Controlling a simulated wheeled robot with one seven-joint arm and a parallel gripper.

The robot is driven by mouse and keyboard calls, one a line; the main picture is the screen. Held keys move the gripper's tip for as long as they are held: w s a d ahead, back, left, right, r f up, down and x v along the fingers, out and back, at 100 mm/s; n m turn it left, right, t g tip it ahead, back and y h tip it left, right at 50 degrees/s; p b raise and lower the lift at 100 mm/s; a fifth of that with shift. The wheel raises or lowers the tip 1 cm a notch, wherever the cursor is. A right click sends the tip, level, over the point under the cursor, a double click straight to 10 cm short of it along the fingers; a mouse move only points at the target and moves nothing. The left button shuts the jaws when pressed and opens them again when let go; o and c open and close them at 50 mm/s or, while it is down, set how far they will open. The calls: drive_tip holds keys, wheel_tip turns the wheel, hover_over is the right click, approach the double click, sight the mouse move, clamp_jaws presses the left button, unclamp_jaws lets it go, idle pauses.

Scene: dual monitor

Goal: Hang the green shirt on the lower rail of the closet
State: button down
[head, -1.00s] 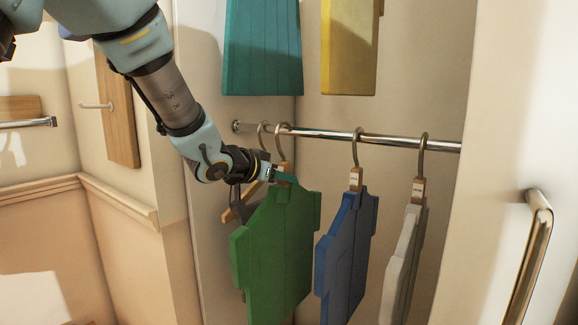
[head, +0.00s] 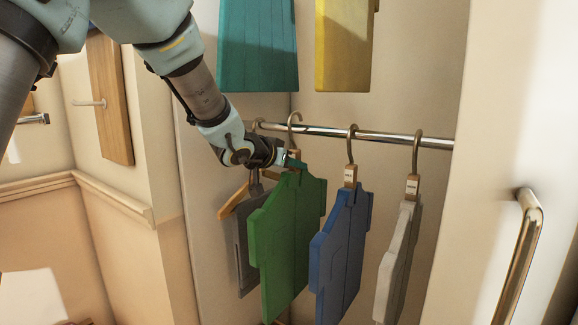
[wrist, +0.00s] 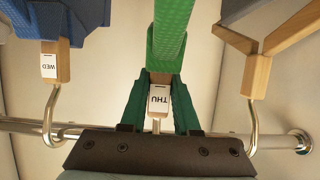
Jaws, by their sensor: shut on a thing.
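The green shirt (head: 285,245) hangs upright from its hanger, between a grey shirt and a blue shirt. My gripper (head: 288,161) is shut on the wooden neck of its hanger, just above the collar. In the wrist view, the fingers (wrist: 158,108) close on both sides of the neck with its THU tag (wrist: 159,94). The hanger's hook (head: 294,117) reaches slightly above the lower rail (head: 385,138). I cannot tell whether the hook rests on the rail; my gripper's body hides it in the wrist view.
A blue shirt (head: 340,245) with a WED tag (wrist: 48,66) hangs close on the right, then a white shirt (head: 397,260). A grey shirt (head: 242,255) hangs on the left. Teal (head: 258,45) and yellow (head: 343,45) garments hang above. A door handle (head: 524,255) is at right.

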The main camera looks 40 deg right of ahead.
drive_tip(key=shift+w+d, duration=0.2)
drive_tip(key=shift+d, duration=0.6)
drive_tip(key=shift+w+d, duration=0.2)
drive_tip(key=shift+d, duration=0.55)
drive_tip(key=shift+a+f+b, duration=0.1)
drive_tip(key=shift+f+b, duration=0.5)
drive_tip(key=shift+f, duration=0.4)
drive_tip(key=c, duration=0.6)
unclamp_jaws()
drive_tip(key=shift+o, duration=0.2)
drive_tip(key=shift+a, duration=0.15)
